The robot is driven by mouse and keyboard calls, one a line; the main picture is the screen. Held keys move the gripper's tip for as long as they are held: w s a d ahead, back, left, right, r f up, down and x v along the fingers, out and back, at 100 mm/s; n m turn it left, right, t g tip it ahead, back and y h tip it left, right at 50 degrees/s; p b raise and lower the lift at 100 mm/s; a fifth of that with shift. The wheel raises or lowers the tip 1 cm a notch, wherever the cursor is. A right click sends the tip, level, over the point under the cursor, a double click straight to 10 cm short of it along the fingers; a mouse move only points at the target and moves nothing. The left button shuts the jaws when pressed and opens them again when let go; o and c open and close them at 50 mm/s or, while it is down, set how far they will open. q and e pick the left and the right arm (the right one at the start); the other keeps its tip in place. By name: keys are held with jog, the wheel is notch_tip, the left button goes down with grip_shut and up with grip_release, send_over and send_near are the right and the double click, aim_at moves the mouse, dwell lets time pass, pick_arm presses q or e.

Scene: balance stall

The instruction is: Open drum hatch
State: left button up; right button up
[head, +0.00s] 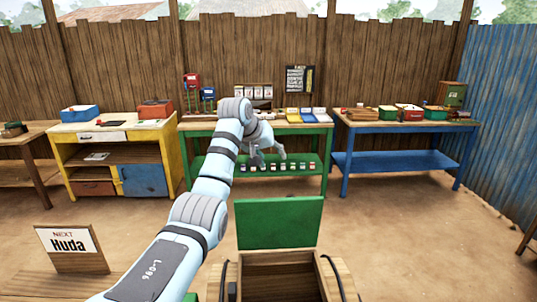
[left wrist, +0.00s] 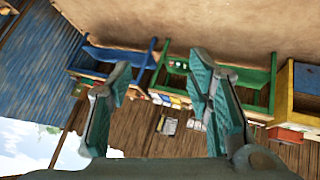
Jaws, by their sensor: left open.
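A green hatch panel (head: 280,223) stands upright at the back edge of an open wooden box-like drum (head: 325,283) at the bottom middle of the head view. The opening in front of the panel shows a dark wooden inside; its lower part is cut off by the frame. My left gripper (head: 268,155) is beyond and above the panel, apart from it, in front of the green table. In the left wrist view my left gripper (left wrist: 157,90) has its two fingers spread wide with nothing between them. My right gripper is not in view.
A green table (head: 320,130) with trays and a lower shelf of jars stands behind. A yellow bench (head: 67,150) is left of it, a blue table (head: 400,165) right. A sign reading "NEXT Huda" (head: 68,243) stands at lower left. The dirt floor between is clear.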

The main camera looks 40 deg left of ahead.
pick_arm(q)
jog(key=v, duration=1.2)
jog(key=shift+c, duration=0.3)
